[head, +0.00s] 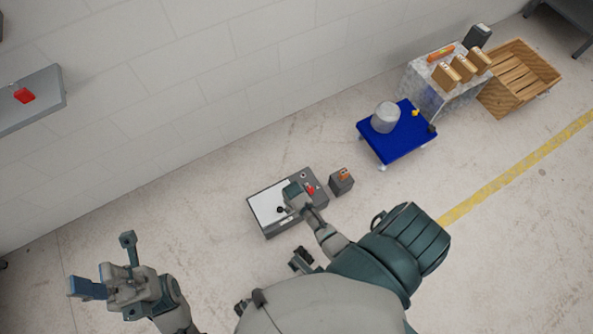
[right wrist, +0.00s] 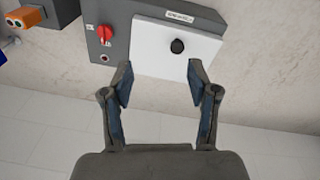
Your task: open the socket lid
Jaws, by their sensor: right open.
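A grey socket box (head: 270,234) lies on the floor; it also shows in the right wrist view (right wrist: 108,22). Its white lid (head: 264,203) looks shut, lying across the box face; the lid also shows in the right wrist view (right wrist: 153,53). A round black knob (right wrist: 177,46) stands on the lid. A red switch (right wrist: 105,33) is beside the lid. My right gripper (right wrist: 161,68) is open and empty, its fingertips short of the knob and apart from it. In the head view the right hand covers part of the box. My left gripper (head: 107,264) is open and empty, off to the left.
A small grey block with an orange top (head: 342,182) stands right of the box. A blue cart (head: 401,145) with a grey bucket (head: 385,117) is beyond it. A wall shelf (head: 40,99) is at upper left. The floor left of the box is clear.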

